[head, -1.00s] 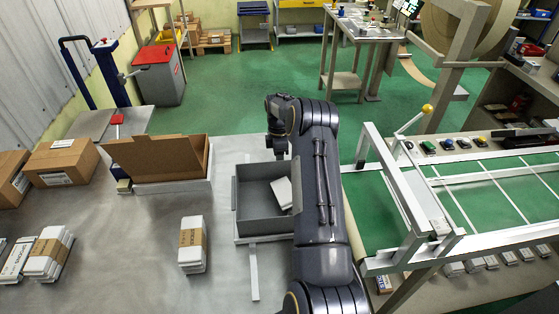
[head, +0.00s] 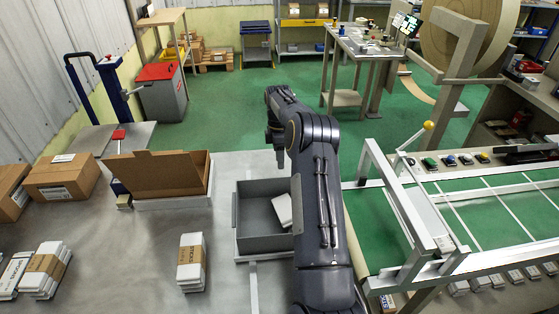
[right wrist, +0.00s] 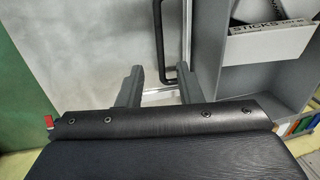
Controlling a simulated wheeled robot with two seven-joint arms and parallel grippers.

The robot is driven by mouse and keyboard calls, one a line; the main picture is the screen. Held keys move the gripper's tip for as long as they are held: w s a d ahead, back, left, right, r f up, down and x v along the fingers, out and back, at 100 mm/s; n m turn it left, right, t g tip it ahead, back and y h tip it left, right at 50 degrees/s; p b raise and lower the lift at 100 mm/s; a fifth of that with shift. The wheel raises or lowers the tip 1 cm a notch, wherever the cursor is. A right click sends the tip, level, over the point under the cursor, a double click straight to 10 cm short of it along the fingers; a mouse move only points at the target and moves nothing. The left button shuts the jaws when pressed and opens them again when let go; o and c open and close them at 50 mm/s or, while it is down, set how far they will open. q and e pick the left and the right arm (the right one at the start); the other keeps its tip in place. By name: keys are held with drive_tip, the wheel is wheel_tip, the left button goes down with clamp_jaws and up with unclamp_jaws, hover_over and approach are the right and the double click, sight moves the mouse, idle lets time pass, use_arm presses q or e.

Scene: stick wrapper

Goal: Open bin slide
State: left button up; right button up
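The grey bin (head: 262,243) sits on the table, with a white pack (head: 283,210) lying tilted inside. In the right wrist view the bin (right wrist: 214,75) fills the right side and holds a pack marked STICKS (right wrist: 268,41). A black bar handle (right wrist: 159,38) runs beside a white rail, along the bin's left side in that view. My right gripper (right wrist: 159,87) is open, its two dark fingers apart with the handle's bent end between them in the picture. I cannot tell whether they touch it. In the head view my right gripper (head: 281,158) hangs by the bin's far edge. My left gripper is not in view.
An open cardboard box (head: 160,175) stands left of the bin. Banded stick packs (head: 191,262) lie on the metal table (head: 120,265). A white-framed machine (head: 400,205) stands close to the right of my arm. Green floor lies beyond the table.

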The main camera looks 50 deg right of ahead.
drive_tip(key=a+f+p, duration=0.1)
drive_tip(key=f+p, duration=0.1)
drive_tip(key=a+f+p, duration=0.1)
drive_tip(key=f+p, duration=0.1)
drive_tip(key=f, duration=0.1)
drive_tip(key=a+f+p, duration=0.1)
drive_tip(key=f, duration=0.1)
drive_tip(key=shift+w+a+f+p, duration=0.15)
drive_tip(key=shift+w+f+p, duration=0.2)
drive_tip(key=shift+w+p, duration=0.05)
drive_tip(key=shift+c, duration=0.2)
clamp_jaws()
